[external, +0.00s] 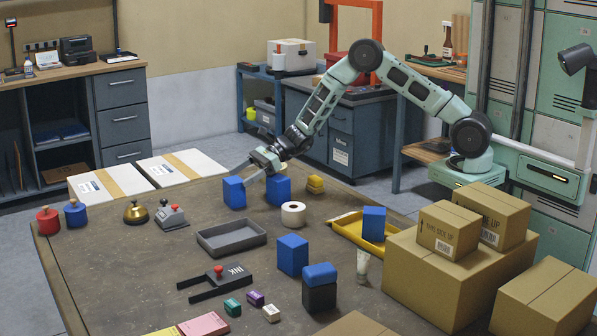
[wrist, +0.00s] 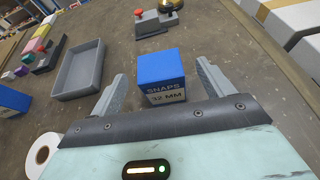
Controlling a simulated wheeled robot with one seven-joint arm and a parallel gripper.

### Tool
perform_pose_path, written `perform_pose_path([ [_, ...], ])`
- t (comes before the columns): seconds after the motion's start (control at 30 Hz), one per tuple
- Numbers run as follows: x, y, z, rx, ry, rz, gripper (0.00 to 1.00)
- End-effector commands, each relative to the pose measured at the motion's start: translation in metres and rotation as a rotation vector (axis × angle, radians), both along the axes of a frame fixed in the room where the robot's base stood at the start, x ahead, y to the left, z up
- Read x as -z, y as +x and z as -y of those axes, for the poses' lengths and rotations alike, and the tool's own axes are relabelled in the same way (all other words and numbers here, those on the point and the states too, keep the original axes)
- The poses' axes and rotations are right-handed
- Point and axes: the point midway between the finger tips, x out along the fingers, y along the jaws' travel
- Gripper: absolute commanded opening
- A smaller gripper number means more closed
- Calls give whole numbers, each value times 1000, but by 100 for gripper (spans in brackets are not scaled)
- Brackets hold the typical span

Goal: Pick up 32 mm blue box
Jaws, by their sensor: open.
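The 32 mm blue box (wrist: 163,68) lies between and slightly beyond my finger tips in the wrist view, its label reading "SNAPS 32 MM". In the external view it appears to be the left box (external: 234,193) of a blue pair on the table. My gripper (external: 244,174) is open and empty, near the top of that box. In the wrist view its two fingers (wrist: 160,84) spread to either side of the box, with gaps visible. I cannot tell how high the finger tips are above the table.
A white tape roll (external: 293,214) and a grey tray (external: 231,237) are close by. More blue boxes (external: 292,255) stand nearer the front. A bell (external: 137,212) and a red-button device (external: 171,215) sit to the left.

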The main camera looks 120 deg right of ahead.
Motion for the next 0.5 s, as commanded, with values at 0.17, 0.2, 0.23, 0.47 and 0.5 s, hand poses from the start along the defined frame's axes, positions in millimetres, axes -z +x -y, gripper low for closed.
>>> perform_pose_path([
  [0.17,8,19,0,-3,1,0,80],
  [0.2,11,25,1,-3,1,-1,80],
  [0.23,12,30,1,-3,0,0,80],
  [0.47,22,52,3,-1,0,-1,80],
  [0.5,22,54,3,-1,-1,0,80],
])
